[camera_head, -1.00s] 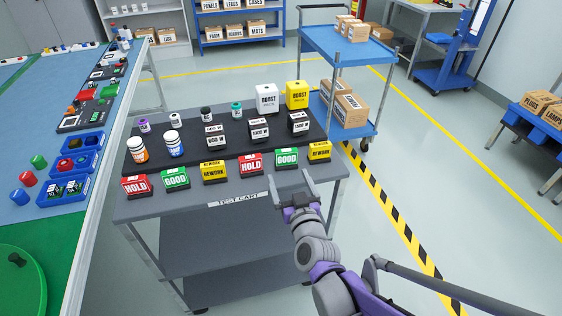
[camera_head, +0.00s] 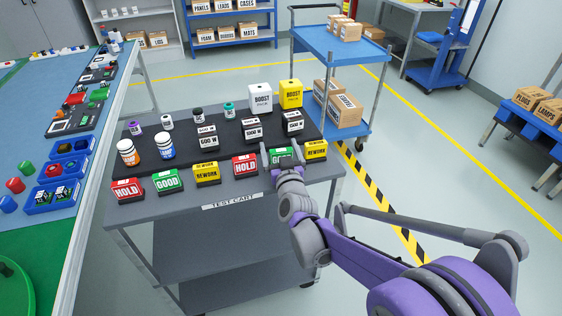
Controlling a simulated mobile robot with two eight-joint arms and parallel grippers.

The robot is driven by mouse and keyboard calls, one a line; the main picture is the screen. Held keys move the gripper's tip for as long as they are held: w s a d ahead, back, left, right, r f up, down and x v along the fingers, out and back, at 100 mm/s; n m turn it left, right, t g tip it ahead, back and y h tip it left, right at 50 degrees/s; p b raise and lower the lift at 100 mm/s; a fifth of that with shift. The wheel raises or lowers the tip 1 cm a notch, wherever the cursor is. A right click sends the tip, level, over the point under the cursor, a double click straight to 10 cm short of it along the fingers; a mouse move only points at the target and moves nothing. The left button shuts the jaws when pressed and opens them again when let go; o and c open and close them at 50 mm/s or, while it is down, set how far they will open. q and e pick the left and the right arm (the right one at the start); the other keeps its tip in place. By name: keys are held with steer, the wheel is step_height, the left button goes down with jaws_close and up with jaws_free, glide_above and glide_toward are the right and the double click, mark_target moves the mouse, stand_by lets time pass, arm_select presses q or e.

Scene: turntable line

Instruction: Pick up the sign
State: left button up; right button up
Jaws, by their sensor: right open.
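A row of small signs stands along the front of the cart top. From left they are a red HOLD sign (camera_head: 127,190), a green GOOD sign (camera_head: 167,181), a yellow REWORK sign (camera_head: 206,174), a second red HOLD sign (camera_head: 245,166), a second green GOOD sign (camera_head: 280,152) and a second yellow REWORK sign (camera_head: 315,150). My right gripper (camera_head: 282,158) is open at the second GOOD sign, with a finger towards each side of it. The gripper hides the sign's lower part, and I cannot tell whether they touch. My left gripper is out of view.
The grey test cart (camera_head: 232,202) carries a black mat with bottles, weights and two BOOST boxes behind the signs. The neighbouring HOLD and REWORK signs stand close on either side of the gripper. A blue trolley (camera_head: 340,45) stands behind right.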

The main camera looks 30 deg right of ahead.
steer(key=c, duration=1.3)
